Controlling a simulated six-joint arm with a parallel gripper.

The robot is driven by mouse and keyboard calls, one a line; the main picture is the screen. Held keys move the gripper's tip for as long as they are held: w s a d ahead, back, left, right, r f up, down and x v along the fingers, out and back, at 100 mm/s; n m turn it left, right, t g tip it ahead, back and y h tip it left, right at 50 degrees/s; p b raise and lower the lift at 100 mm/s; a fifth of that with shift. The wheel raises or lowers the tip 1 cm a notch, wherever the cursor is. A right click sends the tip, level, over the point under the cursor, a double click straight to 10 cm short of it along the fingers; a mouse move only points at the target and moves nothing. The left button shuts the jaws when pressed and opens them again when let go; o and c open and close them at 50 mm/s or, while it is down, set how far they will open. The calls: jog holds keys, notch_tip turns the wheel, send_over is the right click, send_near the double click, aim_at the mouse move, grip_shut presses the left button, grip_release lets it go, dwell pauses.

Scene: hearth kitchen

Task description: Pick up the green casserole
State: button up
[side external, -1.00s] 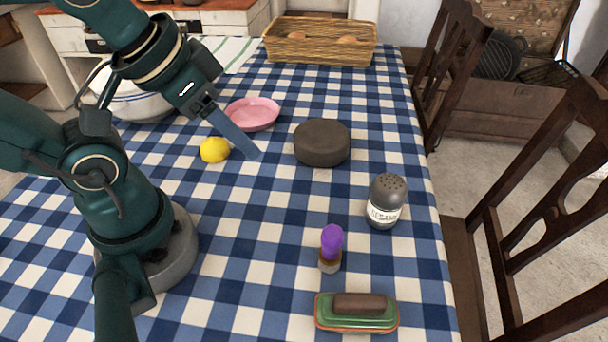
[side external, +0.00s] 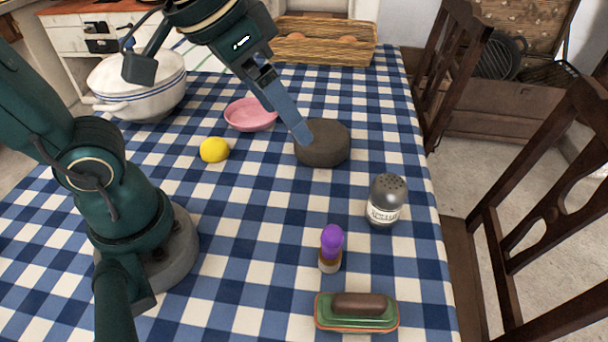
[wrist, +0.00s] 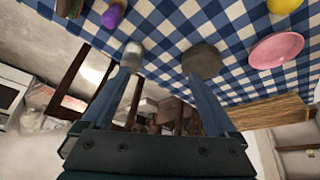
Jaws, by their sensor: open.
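The green casserole (side external: 356,312) is a small oblong green dish with an orange-brown rim and a dark brown piece on top. It stands on the checked cloth near the front of the table in the side view. In the wrist view the casserole (wrist: 69,8) is cut off by the top left edge. My gripper (side external: 303,136) is open and empty, well behind the casserole, and its tip overlaps the dark round block in the side view. I cannot tell whether it touches that block. Both fingers of my gripper (wrist: 160,85) show spread apart in the wrist view.
A purple-topped bottle (side external: 331,248) and a grey shaker (side external: 384,200) stand between the dark round block (side external: 325,150) and the casserole. A lemon (side external: 214,150), pink dish (side external: 250,114), white pot (side external: 140,88) and basket (side external: 320,42) are further back. Cloth left of the casserole is clear.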

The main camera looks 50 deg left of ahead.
jog(key=w+d+f+m+g, duration=0.2)
jog(key=w+d, duration=0.1)
jog(key=d, duration=0.4)
jog(key=m+g, duration=0.2)
jog(key=m, duration=0.2)
send_over(361, 299)
jog(key=w+a, duration=0.2)
jog(key=w, duration=0.1)
notch_tip(361, 299, down, 7)
jog(key=shift+m+g+y, duration=0.4)
jog(key=shift+g, duration=0.2)
jog(key=s+f, duration=0.1)
jog(key=d+f, duration=0.1)
jog(key=s+d+f, duration=0.1)
jog(key=f, duration=0.1)
jog(key=shift+s, duration=0.35)
jog(key=shift+s+f, duration=0.15)
jog(key=shift+f, duration=2.35)
grip_shut()
